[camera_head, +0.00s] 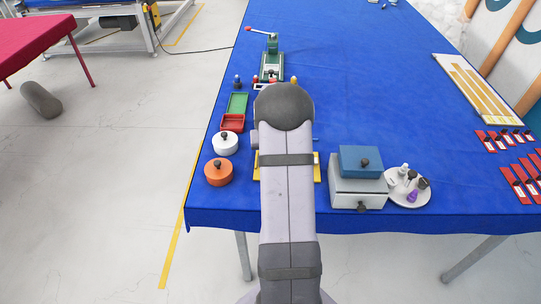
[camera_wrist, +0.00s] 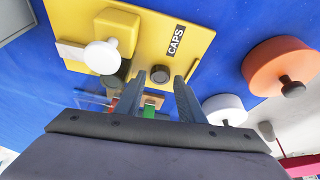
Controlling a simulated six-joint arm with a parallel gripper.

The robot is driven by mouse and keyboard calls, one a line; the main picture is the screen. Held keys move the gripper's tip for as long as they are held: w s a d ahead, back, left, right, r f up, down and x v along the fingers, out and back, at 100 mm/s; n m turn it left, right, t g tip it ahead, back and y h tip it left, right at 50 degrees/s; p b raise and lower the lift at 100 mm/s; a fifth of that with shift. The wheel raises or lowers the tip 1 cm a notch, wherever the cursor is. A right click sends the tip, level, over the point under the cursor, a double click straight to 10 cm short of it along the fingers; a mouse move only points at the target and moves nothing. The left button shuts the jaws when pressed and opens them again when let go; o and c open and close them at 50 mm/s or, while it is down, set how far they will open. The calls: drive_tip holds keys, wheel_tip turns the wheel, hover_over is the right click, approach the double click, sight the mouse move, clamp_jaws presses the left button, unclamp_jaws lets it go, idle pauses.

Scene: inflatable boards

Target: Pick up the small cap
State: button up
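A small dark round cap (camera_wrist: 160,74) sits on the yellow board (camera_wrist: 208,20) beside the black "CAPS" label (camera_wrist: 175,40). My gripper (camera_wrist: 160,82) is open, its two dark fingers pointing at the board. In the wrist view the cap shows between the fingertips, with a gap on each side; I cannot tell how far above the board the tips are. In the head view my arm hides the cap and most of the yellow board (camera_head: 317,168), and the fingers are not visible there.
A yellow block with a white knob (camera_wrist: 102,57) stands left of the cap, with a dark round piece (camera_wrist: 112,85) nearby. An orange pot (camera_head: 218,173) and white pot (camera_head: 225,142) stand left of my arm. A grey box with a blue lid (camera_head: 362,162) and a white plate (camera_head: 420,199) stand right.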

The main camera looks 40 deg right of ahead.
drive_tip(key=shift+w+d+f, duration=0.15)
drive_tip(key=shift+w+f, duration=0.05)
drive_tip(key=shift+f, duration=0.45)
drive_tip(key=c, duration=0.8)
drive_tip(key=shift+r, duration=0.15)
wheel_tip(320, 180, up, 18)
drive_tip(key=b, duration=0.5)
drive_tip(key=s+d+f+p, duration=0.3)
drive_tip(key=s+d+p, duration=0.1)
drive_tip(key=s+p, duration=0.1)
drive_tip(key=shift+s+d+p, duration=0.2)
drive_tip(key=shift+d+p, duration=0.05)
drive_tip(key=shift+p, duration=0.6)
